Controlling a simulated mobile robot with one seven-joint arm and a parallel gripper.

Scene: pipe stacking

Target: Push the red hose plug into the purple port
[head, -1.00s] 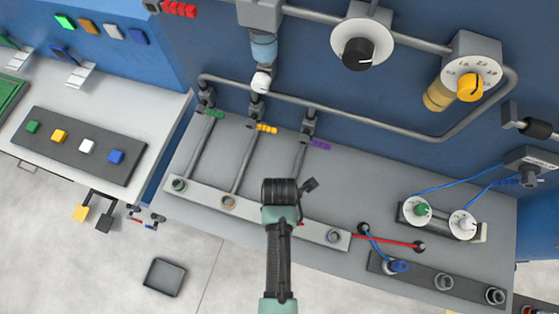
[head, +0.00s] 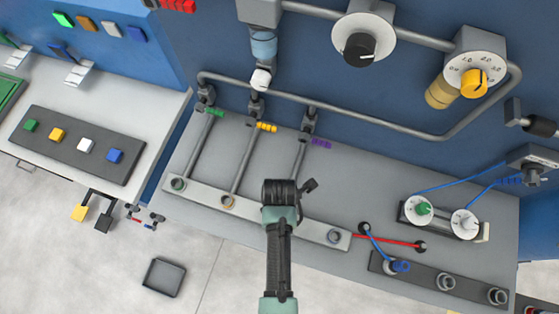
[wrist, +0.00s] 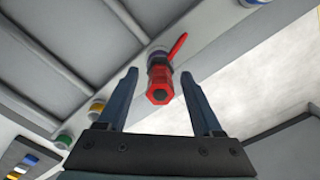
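The red hose plug (wrist: 160,82) stands between the two fingers of my gripper (wrist: 159,75) in the wrist view. The fingers are apart, with a gap on each side of the plug. A thin red part (wrist: 178,45) sticks out at the plug's upper right. The plug's far end meets a port with a bluish-purple ring (wrist: 157,50); how deep it sits is hidden. In the head view my gripper (head: 282,190) hides that port and nearly all of the plug. A purple marker (head: 319,143) sits on the pipe leading towards it.
The grey port rail (head: 203,193) also holds a green-ringed port (head: 178,184), an orange-ringed port (head: 228,203) and a bluish port (head: 333,236). A red hose (head: 390,241) and a blue hose (head: 376,245) lie to the right. A dark tray (head: 163,277) is on the floor.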

